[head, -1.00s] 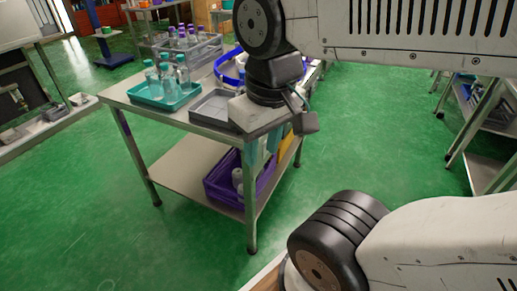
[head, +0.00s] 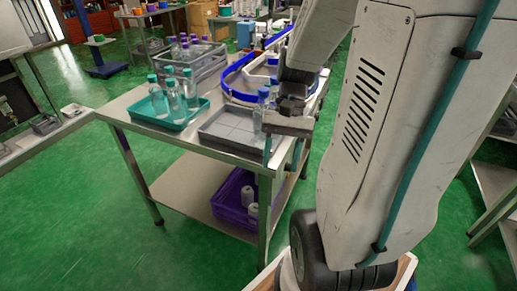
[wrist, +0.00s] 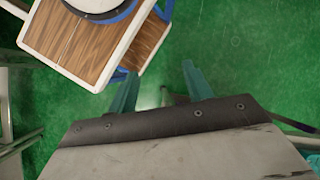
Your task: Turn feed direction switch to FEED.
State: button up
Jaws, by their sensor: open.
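My gripper (head: 283,158) hangs fingers-down at the near right corner of the steel table (head: 135,98). Its two teal fingers stand apart with nothing between them. In the wrist view the open fingers (wrist: 160,88) point out over green floor, with no switch between them. I cannot make out the feed direction switch or a FEED mark in either view. A blue-edged oval track (head: 233,85) lies on the table behind the gripper, partly hidden by my arm. The area right of it is hidden too.
A teal tray (head: 143,115) with bottles and a grey tray (head: 215,135) sit at the table's front. A grey crate (head: 205,66) of bottles stands behind. A purple bin (head: 232,212) is on the lower shelf. Green floor (head: 90,220) is clear at front left.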

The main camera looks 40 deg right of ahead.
jog(key=d+f+m+t+y, duration=0.5)
jog(key=d+f+m+y, duration=0.3)
jog(key=f, duration=0.3)
jog(key=m+t+h, duration=0.6)
jog(key=m+t, duration=0.9)
jog(key=m, duration=0.1)
send_near(289, 167)
jog(key=w, duration=0.1)
jog(key=x, duration=0.7)
jog(key=shift+w+d+f, duration=0.2)
jog(key=shift+d+f, duration=0.05)
jog(key=shift+f, duration=0.15)
jog(key=shift+c, duration=0.3)
jog(key=c, duration=0.9)
